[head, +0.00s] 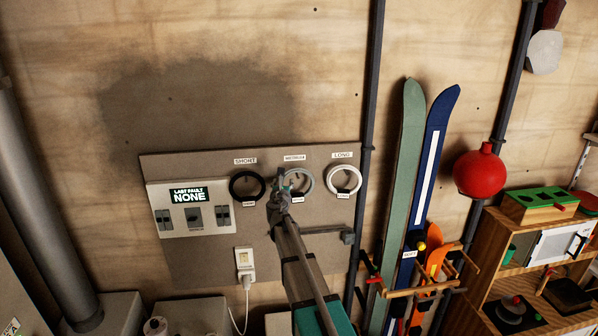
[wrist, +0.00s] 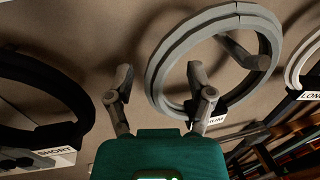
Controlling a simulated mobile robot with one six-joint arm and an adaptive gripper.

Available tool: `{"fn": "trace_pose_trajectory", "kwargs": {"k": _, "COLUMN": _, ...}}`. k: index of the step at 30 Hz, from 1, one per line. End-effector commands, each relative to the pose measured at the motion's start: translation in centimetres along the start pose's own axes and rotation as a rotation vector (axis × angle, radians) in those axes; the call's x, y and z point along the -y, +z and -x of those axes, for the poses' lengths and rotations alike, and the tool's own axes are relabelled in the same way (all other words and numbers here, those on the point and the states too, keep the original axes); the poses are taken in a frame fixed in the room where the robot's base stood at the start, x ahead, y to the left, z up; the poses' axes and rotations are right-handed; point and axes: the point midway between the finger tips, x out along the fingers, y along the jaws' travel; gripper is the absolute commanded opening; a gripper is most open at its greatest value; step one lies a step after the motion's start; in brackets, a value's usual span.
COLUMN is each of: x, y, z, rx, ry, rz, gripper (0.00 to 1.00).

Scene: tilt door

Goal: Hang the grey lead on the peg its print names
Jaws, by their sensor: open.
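The grey lead (head: 307,183) is a coiled ring on the board, under the middle label (head: 294,158), which is too small to read surely. In the wrist view the grey lead (wrist: 170,100) hangs around a stubby peg (wrist: 243,52). Its white tag (wrist: 213,121) is partly hidden and shows letters like "UM". My gripper (head: 284,182) is at the ring's left side. In the wrist view my gripper (wrist: 160,78) is open, with the ring's left side between its fingers. The right finger appears across the ring's opening; contact cannot be told.
A black ring (head: 247,186) hangs left under SHORT, and a white ring (head: 344,181) hangs right under LONG. A fault panel (head: 190,207) reading NONE is at the left. A bar (head: 325,231) juts out below the rings. Skis (head: 405,180) stand farther right.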

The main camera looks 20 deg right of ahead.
Motion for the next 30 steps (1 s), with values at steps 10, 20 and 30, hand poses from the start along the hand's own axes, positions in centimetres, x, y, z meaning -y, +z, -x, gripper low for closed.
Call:
{"fn": "trace_pose_trajectory", "kwargs": {"k": 10, "x": 0.1, "y": 0.0, "z": 2.8, "rx": 0.0, "ry": 0.0, "rz": 0.001, "gripper": 0.69}}
{"fn": "trace_pose_trajectory", "kwargs": {"k": 20, "x": 0.1, "y": 0.1, "z": 8.1, "rx": -0.001, "ry": 0.001, "rz": 0.0, "gripper": 0.69}}
{"fn": "trace_pose_trajectory", "kwargs": {"k": 30, "x": 0.0, "y": 0.1, "z": 11.6, "rx": -0.002, "ry": 0.0, "rz": 0.001, "gripper": 0.69}}
